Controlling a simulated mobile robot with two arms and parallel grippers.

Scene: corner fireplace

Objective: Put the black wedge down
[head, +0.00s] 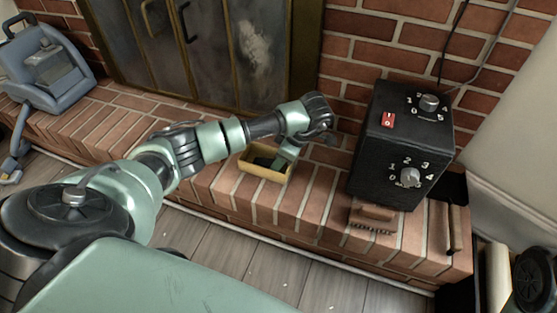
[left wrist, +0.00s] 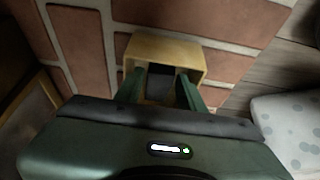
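A small yellow open box (head: 251,169) sits on the brick hearth in the middle of the head view; it also shows in the left wrist view (left wrist: 160,47). My left gripper (head: 279,163) points down into it. In the left wrist view its two green fingers (left wrist: 161,90) reach inside the box walls. The black wedge (left wrist: 160,87) fills the gap between the fingertips, so they appear shut on it. Its underside is hidden, so I cannot tell whether it touches the box floor.
A black control box (head: 367,153) with dials stands right of the yellow box, with a brown brush-like block (head: 372,217) in front. A blue-grey device (head: 45,70) stands at the far left. Fireplace doors (head: 200,45) are behind. The hearth left of the yellow box is mostly clear.

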